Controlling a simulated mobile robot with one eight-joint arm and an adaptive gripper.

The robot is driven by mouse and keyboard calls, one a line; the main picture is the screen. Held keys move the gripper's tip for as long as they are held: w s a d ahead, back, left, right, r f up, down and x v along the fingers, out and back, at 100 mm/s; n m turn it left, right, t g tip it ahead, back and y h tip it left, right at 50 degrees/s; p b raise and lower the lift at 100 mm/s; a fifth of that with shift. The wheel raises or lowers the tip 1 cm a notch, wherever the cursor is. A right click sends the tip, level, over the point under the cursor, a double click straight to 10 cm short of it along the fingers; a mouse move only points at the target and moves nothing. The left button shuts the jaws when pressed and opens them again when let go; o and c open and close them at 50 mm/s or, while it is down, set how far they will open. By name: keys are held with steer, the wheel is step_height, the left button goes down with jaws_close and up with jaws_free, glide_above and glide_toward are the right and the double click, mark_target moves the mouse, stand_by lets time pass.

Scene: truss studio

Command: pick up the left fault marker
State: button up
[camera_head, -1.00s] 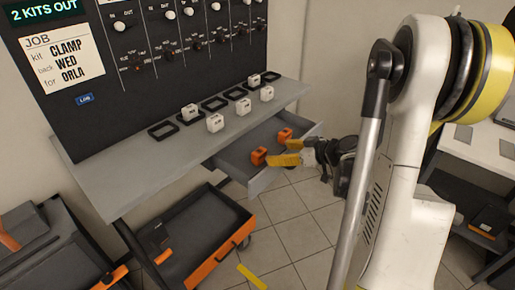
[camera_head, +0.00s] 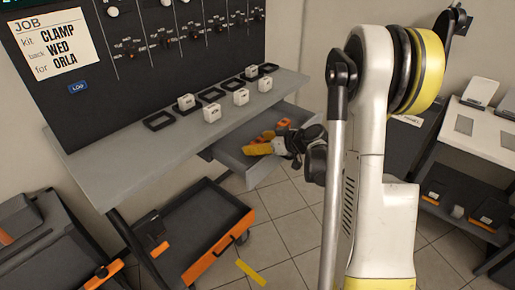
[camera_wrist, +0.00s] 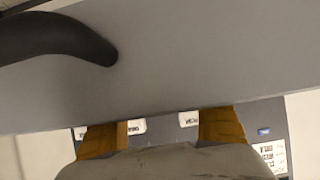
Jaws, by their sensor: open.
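The fault markers appear to be the small orange blocks in the open grey drawer (camera_head: 240,160). The right orange block (camera_head: 283,123) shows beyond my gripper. The left one is mostly covered by my fingers in the head view, and its outline is unclear. My gripper (camera_head: 262,142) is over the drawer with its yellow fingers apart. In the wrist view my gripper (camera_wrist: 160,130) shows both fingers widely spread. No grasp is visible.
A grey bench (camera_head: 120,170) above the drawer carries white blocks (camera_head: 212,114) and black frames (camera_head: 160,120). A black handle (camera_wrist: 60,40) on a grey surface is close to the wrist camera. A lower tray with an orange edge (camera_head: 215,255) stands at front left.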

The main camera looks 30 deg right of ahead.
steer(key=c, duration=1.3)
steer(key=shift+o, duration=0.2)
